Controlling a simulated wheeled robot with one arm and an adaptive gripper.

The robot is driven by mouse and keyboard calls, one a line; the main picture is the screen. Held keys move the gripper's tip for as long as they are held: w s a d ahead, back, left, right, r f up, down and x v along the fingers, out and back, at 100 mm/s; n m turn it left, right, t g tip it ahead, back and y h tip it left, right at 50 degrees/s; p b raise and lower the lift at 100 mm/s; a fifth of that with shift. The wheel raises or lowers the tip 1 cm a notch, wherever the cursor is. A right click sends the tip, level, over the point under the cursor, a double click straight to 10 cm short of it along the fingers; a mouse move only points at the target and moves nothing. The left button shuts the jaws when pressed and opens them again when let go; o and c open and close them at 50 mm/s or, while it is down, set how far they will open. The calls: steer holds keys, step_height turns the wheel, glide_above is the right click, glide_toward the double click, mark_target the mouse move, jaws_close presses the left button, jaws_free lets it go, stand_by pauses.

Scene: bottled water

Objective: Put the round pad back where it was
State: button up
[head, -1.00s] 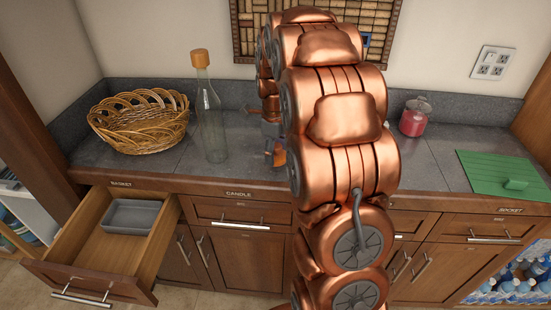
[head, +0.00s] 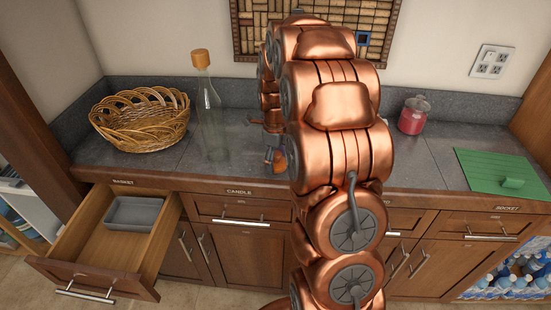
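I cannot clearly make out a round pad in the head view. My copper-coloured arm stands in the middle of the picture and covers much of the counter behind it. My gripper (head: 268,137) shows only in part at the left edge of the arm, over the middle of the counter. A small orange-brown shape (head: 275,157) shows just below it; I cannot tell whether it is part of my gripper or a separate thing. Whether the fingers are open or shut is hidden.
The grey counter (head: 438,165) bears a wicker basket (head: 143,118), a corked glass bottle (head: 208,110), a red candle jar (head: 413,116) and a green board (head: 495,168). The left drawer (head: 90,245) is open with a grey tray (head: 134,213) inside. A cork panel (head: 290,14) hangs behind.

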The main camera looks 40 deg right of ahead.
steer(key=shift+o, duration=0.5)
steer(key=shift+r, duration=0.1)
steer(key=shift+r, duration=0.2)
step_height(320, 180, up, 12)
steer(key=b, duration=0.2)
steer(key=shift+b, duration=0.4)
steer(key=s+a+f+n, duration=0.2)
steer(key=s+a+n, duration=0.5)
steer(key=s+n, duration=0.3)
steer(key=s+a+f+n+g, duration=0.1)
steer(key=s+a+f+n, duration=0.1)
steer(key=s+a+n, duration=0.5)
steer(key=s+a+f+n, duration=0.1)
steer(key=s+a+n, duration=0.6)
steer(key=s+n, duration=0.6)
steer(key=shift+s+f+g, duration=0.3)
steer(key=shift+f+g, duration=0.1)
